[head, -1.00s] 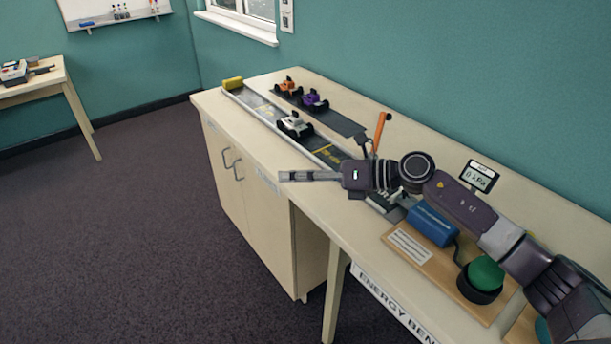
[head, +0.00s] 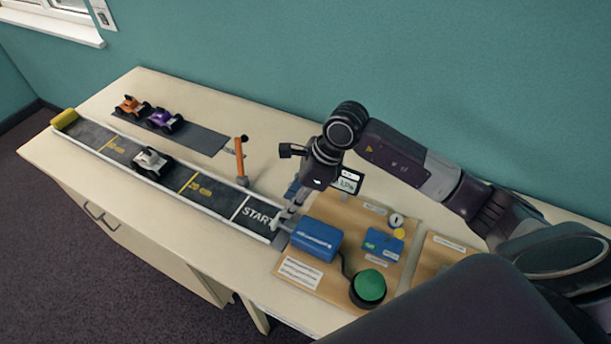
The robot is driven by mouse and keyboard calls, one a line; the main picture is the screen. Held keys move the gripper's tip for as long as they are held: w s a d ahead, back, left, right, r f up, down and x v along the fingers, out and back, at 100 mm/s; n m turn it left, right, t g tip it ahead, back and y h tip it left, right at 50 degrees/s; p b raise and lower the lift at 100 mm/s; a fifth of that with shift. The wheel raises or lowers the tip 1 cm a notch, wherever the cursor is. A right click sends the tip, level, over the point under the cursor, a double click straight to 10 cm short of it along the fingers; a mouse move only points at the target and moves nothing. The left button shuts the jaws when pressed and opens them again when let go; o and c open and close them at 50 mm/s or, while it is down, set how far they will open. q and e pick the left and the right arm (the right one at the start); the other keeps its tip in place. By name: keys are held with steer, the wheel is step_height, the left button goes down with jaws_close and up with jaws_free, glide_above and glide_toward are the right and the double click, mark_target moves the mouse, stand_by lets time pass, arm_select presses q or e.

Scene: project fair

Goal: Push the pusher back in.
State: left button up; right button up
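The pusher (head: 280,227) is a small pale piece at the left end of the blue launcher box (head: 315,240), at the START end of the track (head: 207,193). It is partly hidden, so how far it sticks out is hard to tell. My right gripper (head: 286,217) points down beside the pusher, at the track's end. Its fingers look closed together with nothing clear between them. Whether they touch the pusher I cannot tell. My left gripper is not in view.
A white car (head: 151,161) stands on the track. Orange (head: 131,105) and purple (head: 165,120) cars stand on a dark strip behind.

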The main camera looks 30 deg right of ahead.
mark_target(282, 222)
steer(key=p+x, duration=0.1)
steer(key=x, duration=0.2)
steer(key=d+p+x, duration=0.1)
steer(key=p+x, duration=0.1)
steer(key=x, duration=0.1)
steer(key=shift+w+f, duration=0.1)
steer(key=shift+f, duration=0.4)
steer(key=shift+f+h, duration=0.15)
steer(key=shift+h, duration=0.15)
steer(key=shift+c, duration=0.3)
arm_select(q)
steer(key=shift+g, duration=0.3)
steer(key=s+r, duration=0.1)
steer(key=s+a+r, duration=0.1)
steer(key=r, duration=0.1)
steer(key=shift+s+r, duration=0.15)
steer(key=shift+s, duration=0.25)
arm_select(e)
jaws_close()
